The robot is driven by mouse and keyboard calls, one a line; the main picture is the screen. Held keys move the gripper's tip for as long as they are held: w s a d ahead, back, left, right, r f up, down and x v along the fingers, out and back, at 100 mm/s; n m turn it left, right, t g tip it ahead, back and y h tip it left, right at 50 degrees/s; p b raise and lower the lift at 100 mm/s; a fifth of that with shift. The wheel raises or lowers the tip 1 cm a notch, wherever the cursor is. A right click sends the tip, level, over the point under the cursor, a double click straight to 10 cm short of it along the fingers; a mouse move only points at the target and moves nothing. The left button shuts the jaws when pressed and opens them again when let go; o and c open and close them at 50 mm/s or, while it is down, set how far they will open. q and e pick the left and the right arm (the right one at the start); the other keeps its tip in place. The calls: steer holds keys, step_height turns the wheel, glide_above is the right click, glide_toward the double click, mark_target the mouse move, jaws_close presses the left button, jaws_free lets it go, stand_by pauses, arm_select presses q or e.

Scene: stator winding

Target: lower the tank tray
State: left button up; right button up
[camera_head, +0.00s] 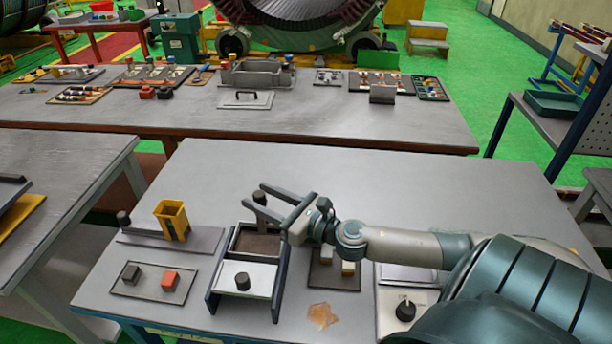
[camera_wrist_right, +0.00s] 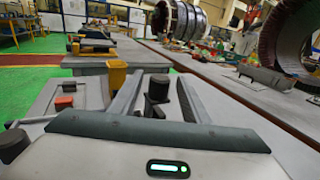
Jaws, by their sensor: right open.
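The tank (camera_head: 281,280) stands on the near table, a box with dark blue side walls. A silver plate with a black knob (camera_head: 242,281) covers its front part. Its rear part shows a dark brown surface (camera_head: 258,243). Which part is the tray is hard to tell. A dark knob (camera_head: 260,198) stands at the tank's back end. My right gripper (camera_head: 254,197) is over that end, fingers open and pointing left, with the knob appearing between them. In the right wrist view the knob (camera_wrist_right: 158,88) also shows between the fingers (camera_wrist_right: 157,97); contact cannot be told. My left gripper is out of view.
Left of the tank are a yellow cup (camera_head: 172,220) on a plate and a mat (camera_head: 130,290) with a black and a red block. Right of it are a small tray (camera_head: 335,284) with pale blocks, an orange patch (camera_head: 321,315) and a dial box (camera_head: 392,318). The table's back is clear.

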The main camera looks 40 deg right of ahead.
steer(key=b+v, duration=0.2)
steer(key=v, duration=0.5)
steer(key=shift+f+b, duration=0.15)
steer(key=shift+b, duration=0.15)
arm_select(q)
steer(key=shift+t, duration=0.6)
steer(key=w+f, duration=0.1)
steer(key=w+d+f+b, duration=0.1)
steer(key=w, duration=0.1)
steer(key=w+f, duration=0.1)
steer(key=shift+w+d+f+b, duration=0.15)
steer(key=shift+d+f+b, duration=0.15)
arm_select(e)
steer(key=v, duration=0.5)
steer(key=shift+s, duration=0.3)
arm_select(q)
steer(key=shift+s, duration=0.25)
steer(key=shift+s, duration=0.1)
